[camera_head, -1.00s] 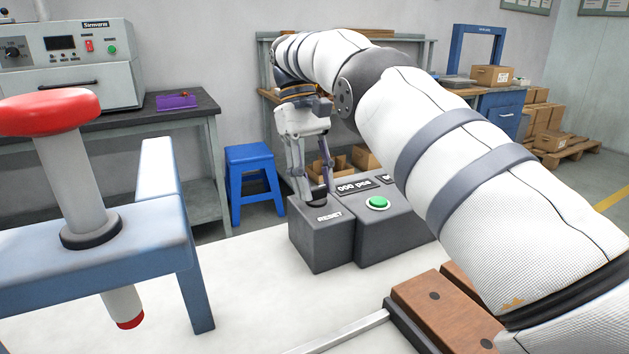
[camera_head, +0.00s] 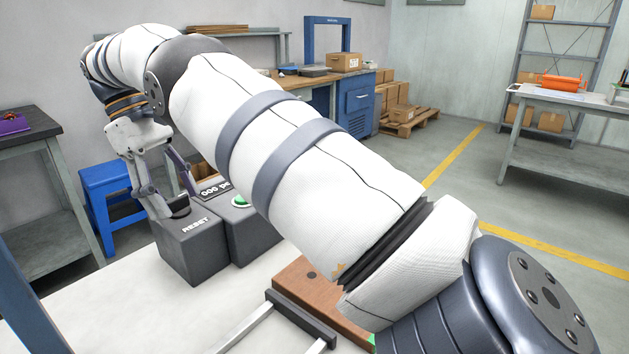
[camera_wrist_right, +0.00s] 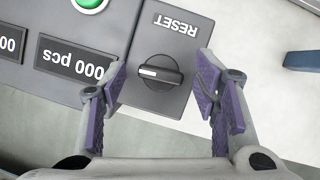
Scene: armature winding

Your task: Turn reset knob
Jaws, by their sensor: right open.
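The reset knob (camera_wrist_right: 158,72) is a round black knob with a white pointer mark, on a dark grey box (camera_head: 193,252) labelled RESET. In the right wrist view its pointer lies nearly level. My right gripper (camera_wrist_right: 170,95) is open, with its purple-padded fingers apart on either side of the knob and no clear contact. In the head view my right gripper (camera_head: 168,190) reaches down over the box from above, and the knob (camera_head: 178,211) shows partly between the fingers. My left gripper is not in view.
A counter display (camera_head: 215,189) and a green button (camera_head: 240,201) sit beside the reset box, partly behind my right arm. A wooden block (camera_head: 311,277) and a metal bar lie on the white table (camera_head: 110,310). A blue stool (camera_head: 108,195) stands behind.

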